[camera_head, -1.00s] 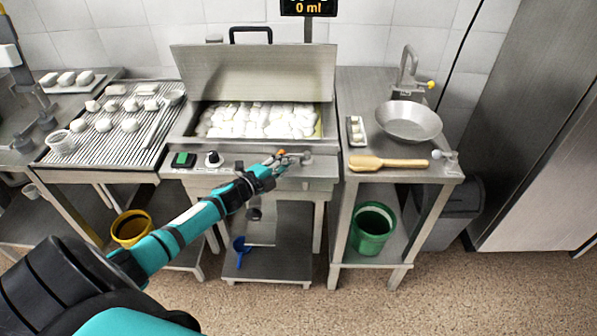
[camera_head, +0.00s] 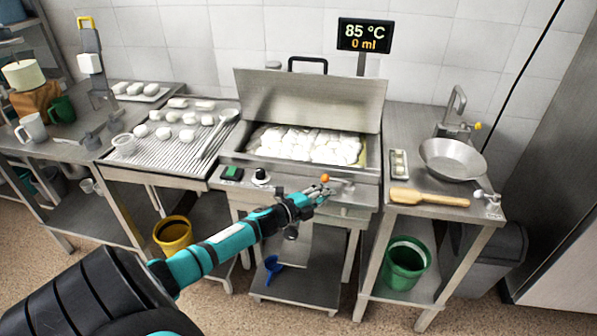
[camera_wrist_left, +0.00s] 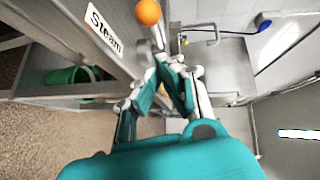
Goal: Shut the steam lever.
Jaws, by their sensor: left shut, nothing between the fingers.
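The steam lever has an orange ball knob (camera_head: 325,178) and sits on the front panel of the steel vat (camera_head: 225,160). In the left wrist view the orange knob (camera_wrist_left: 148,12) and a short metal stem show beside a white "Steam" label (camera_wrist_left: 104,30). My left gripper (camera_head: 322,192) is at the front panel, just below the knob in the head view. In the wrist view its fingertips (camera_wrist_left: 168,62) are together and empty, close to the lever's stem; whether they touch it I cannot tell. My right gripper is not in view.
The vat holds white lumps under a raised lid (camera_head: 310,100). A green switch (camera_head: 231,173) and a black dial (camera_head: 261,177) are on the same panel. A side table (camera_head: 440,205) at right carries a metal bowl (camera_head: 453,160) and a wooden paddle (camera_head: 430,198). A display reads 85 °C, 0 ml.

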